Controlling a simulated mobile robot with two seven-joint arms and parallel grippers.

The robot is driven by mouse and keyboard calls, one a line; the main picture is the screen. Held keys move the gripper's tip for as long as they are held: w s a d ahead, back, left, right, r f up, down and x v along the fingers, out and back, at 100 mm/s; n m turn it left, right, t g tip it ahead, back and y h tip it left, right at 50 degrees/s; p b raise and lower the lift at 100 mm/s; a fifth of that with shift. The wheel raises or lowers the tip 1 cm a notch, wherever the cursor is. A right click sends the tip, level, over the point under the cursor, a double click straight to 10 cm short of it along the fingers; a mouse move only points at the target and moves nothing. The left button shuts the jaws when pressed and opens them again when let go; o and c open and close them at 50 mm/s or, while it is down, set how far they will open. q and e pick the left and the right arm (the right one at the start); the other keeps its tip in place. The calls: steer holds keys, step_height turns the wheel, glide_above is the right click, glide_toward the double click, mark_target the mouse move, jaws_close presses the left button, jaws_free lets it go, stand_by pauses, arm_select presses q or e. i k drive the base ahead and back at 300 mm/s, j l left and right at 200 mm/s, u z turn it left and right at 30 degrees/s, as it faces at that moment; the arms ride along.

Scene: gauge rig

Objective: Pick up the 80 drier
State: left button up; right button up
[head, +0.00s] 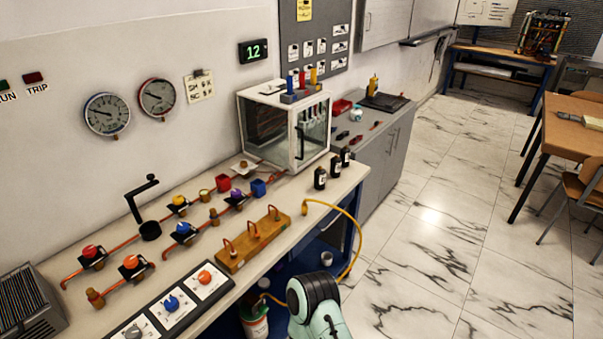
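I cannot make out a thing marked 80, so I cannot tell which one is the 80 drier. Three small dark bottles with pale labels stand on the bench right of the glass-fronted cabinet (312,135): a front one (320,178), a middle one (335,167) and a rear one (345,156). Their label text is too small to read. Neither of my grippers is in view. A rounded dark and pale green arm link of mine shows at the bottom centre, in front of the bench edge.
A yellow hose (352,225) loops off the front edge. A grey cabinet (385,150) stands beyond.

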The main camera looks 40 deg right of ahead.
mark_target(319, 173)
steer(key=k+l+u, duration=0.1)
steer(key=l+u, duration=0.35)
steer(key=l, duration=0.6)
steer(key=l+u, duration=0.1)
steer(key=l, duration=0.45)
steer(key=k+l, duration=0.15)
steer(key=l, duration=0.4)
steer(key=k+l+u, duration=0.15)
steer(key=l, duration=0.9)
steer(key=k+u, duration=0.05)
